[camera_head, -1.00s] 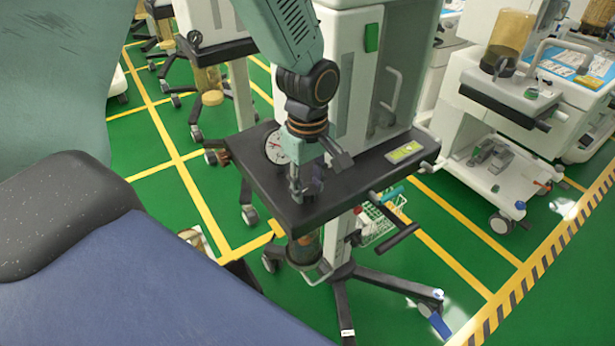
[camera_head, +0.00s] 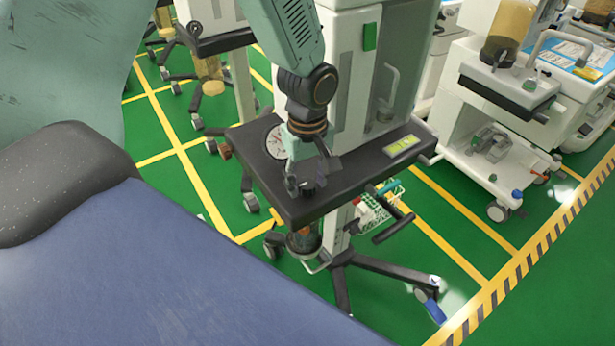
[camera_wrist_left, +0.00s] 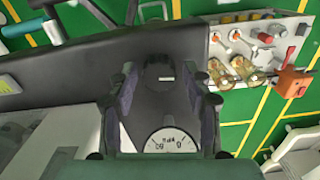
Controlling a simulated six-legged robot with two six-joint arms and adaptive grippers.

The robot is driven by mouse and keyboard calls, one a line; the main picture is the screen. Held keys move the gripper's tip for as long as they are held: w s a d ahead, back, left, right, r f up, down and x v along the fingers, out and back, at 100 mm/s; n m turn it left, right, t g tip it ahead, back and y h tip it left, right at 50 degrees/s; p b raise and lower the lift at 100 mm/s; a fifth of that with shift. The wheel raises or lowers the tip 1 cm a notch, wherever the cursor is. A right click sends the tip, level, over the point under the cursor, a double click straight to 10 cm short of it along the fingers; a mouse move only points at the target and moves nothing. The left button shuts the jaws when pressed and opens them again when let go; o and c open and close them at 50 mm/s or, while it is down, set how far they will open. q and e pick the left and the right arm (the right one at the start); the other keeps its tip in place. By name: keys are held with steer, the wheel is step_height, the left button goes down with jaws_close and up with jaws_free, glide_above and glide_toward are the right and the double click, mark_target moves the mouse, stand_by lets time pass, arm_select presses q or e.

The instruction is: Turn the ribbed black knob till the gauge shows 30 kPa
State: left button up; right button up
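The black knob (camera_wrist_left: 160,76) stands on a dark panel (camera_wrist_left: 75,80) in the left wrist view; its ribs are too small to make out. In the head view it is a small dark shape (camera_head: 307,187) beside my left fingertips. My left gripper (camera_wrist_left: 163,92) is open, one finger on each side of the knob, with gaps visible. It points down over the panel in the head view (camera_head: 306,182). The round white gauge (camera_head: 276,142) lies behind the gripper. In the wrist view the gauge (camera_wrist_left: 168,139) is partly covered and shows 60, 0 and kPa; I cannot read its needle.
The panel tops a wheeled cart with a white cabinet (camera_head: 352,60) behind and a black handle (camera_head: 393,228) at front right. Several valves and an orange-red part (camera_wrist_left: 293,82) lie beside the panel. Another cart (camera_head: 500,150) stands at the right. Green floor lies between.

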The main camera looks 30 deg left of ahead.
mark_target(307, 183)
arm_select(q)
steer(key=shift+o, duration=0.4)
steer(key=shift+w+r, duration=0.1)
steer(key=shift+r, duration=0.15)
step_height(307, 183, up, 12)
steer(key=shift+f, duration=0.25)
stand_by(0.4)
